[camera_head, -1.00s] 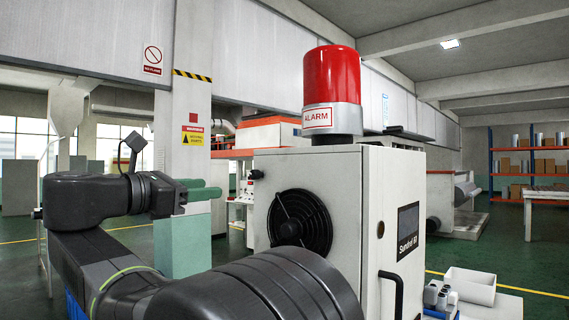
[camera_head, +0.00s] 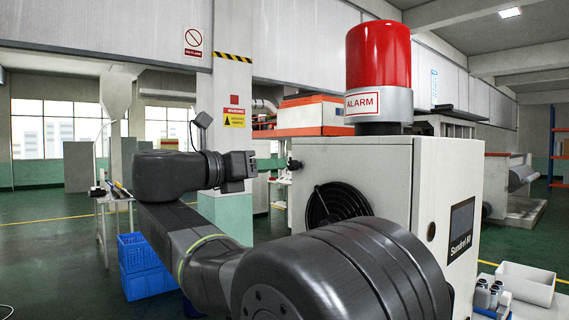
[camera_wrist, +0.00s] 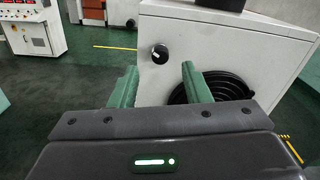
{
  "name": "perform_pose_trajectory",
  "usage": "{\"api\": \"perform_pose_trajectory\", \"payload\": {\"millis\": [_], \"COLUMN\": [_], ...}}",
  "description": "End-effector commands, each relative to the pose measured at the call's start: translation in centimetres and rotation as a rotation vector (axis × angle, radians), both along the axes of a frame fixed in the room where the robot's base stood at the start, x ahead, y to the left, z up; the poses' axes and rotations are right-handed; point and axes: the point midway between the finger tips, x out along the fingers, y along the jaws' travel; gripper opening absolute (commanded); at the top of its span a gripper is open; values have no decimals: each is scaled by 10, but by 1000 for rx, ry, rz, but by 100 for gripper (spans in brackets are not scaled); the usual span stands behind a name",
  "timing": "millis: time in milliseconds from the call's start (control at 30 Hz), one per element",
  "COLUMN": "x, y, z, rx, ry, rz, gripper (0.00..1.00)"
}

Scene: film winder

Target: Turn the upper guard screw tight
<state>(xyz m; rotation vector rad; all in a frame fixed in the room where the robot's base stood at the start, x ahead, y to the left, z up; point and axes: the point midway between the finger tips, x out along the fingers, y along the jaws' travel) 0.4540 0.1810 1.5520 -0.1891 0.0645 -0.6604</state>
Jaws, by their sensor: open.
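A black knob with a pale mark, which I take for the upper guard screw (camera_wrist: 160,54), sticks out of the side of the white cabinet (camera_wrist: 215,35). It sits above and left of the round black fan guard (camera_wrist: 240,85). In the head view the knob (camera_head: 294,165) and the fan guard (camera_head: 335,204) also show. My gripper (camera_wrist: 160,72) is open and empty, its two green fingers pointing toward the cabinet. In the wrist view the knob appears between and slightly above the fingertips, apart from both. The right finger covers part of the fan guard.
A red alarm lamp (camera_head: 378,70) stands on top of the cabinet. Blue crates (camera_head: 143,268) are on the floor at left. A white bin (camera_head: 525,283) and small bottles (camera_head: 487,293) are at lower right. A pillar (camera_head: 232,110) stands behind my arm.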

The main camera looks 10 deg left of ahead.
Motion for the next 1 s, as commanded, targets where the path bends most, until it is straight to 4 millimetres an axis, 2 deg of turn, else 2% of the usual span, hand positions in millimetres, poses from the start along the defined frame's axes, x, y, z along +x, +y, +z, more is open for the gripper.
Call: {"api": "perform_pose_trajectory", "payload": {"millis": [100,300,733,933,967,1000], "x": [16,33,39,39,39,39], "y": [-14,-26,-31,-30,-31,-30], "z": [1,1,0,0,0,0], "rx": [0,0,1,0,0,0], "ry": [0,0,1,0,0,0], "rz": [-5,-2,0,0,0,0], "gripper": [43,43,43,4,0,0]}}
